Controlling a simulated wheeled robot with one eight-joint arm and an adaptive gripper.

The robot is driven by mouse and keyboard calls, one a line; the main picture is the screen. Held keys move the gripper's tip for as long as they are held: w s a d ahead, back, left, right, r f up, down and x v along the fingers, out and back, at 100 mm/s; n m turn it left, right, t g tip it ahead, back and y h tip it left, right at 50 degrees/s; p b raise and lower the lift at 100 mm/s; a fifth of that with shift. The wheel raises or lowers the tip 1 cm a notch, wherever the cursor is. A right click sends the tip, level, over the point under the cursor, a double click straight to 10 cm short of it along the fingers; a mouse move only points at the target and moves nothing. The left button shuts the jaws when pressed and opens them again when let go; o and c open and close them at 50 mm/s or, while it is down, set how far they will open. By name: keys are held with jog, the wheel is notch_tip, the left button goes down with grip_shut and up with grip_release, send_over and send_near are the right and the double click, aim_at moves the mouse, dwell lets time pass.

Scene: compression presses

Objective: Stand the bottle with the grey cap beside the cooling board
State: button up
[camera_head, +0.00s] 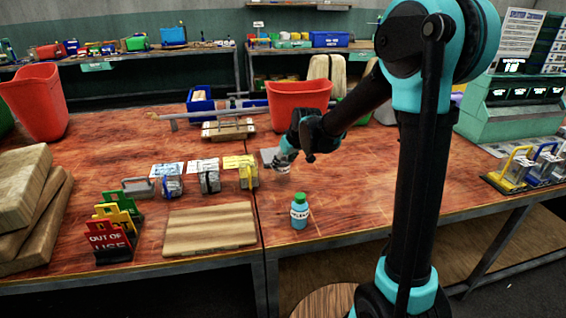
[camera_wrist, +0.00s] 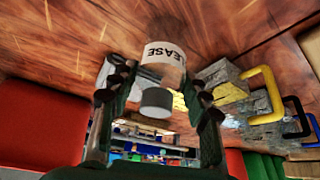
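A clear bottle with a grey cap (camera_wrist: 155,102) and a white label ending in "EASE" is between the fingers of my gripper (camera_wrist: 160,78) in the wrist view. That view looks upside down, with the table at its top. In the head view my gripper (camera_head: 287,152) is low over the table's middle, and the bottle (camera_head: 283,166) shows small and partly hidden at its tips. Whether the fingers press on it is unclear. A flat ribbed wooden board (camera_head: 209,230), probably the cooling board, lies at the table's front, left of the seam.
A blue bottle with a green cap (camera_head: 299,211) stands in front of my gripper. A red bin (camera_head: 299,102) stands behind. A sign stand (camera_head: 112,232) and stacked boards (camera_head: 32,205) are at left. The table's right part is fairly clear.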

jog(key=o, duration=0.4)
jog(key=v, duration=1.2)
jog(key=shift+r, duration=0.15)
